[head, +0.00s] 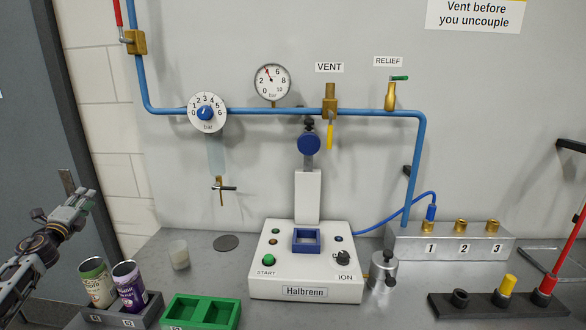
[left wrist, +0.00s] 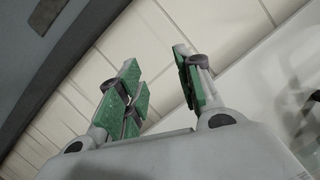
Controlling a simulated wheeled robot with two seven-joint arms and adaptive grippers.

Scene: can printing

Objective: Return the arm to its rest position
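My left gripper (head: 72,197) is at the left edge of the head view, raised above and to the left of two cans and clear of them. In the left wrist view its two green-padded fingers (left wrist: 160,85) stand apart with nothing between them, against a pale tiled wall. My left arm comes in from the lower left corner. My right gripper is not seen in either view.
A green-and-white can (head: 97,285) and a purple can (head: 129,286) stand in a dark tray (head: 146,312), beside a green tray (head: 201,312). The white Halbrenn machine (head: 306,274) stands mid-bench. Blue piping (head: 270,111) with gauges runs along the wall.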

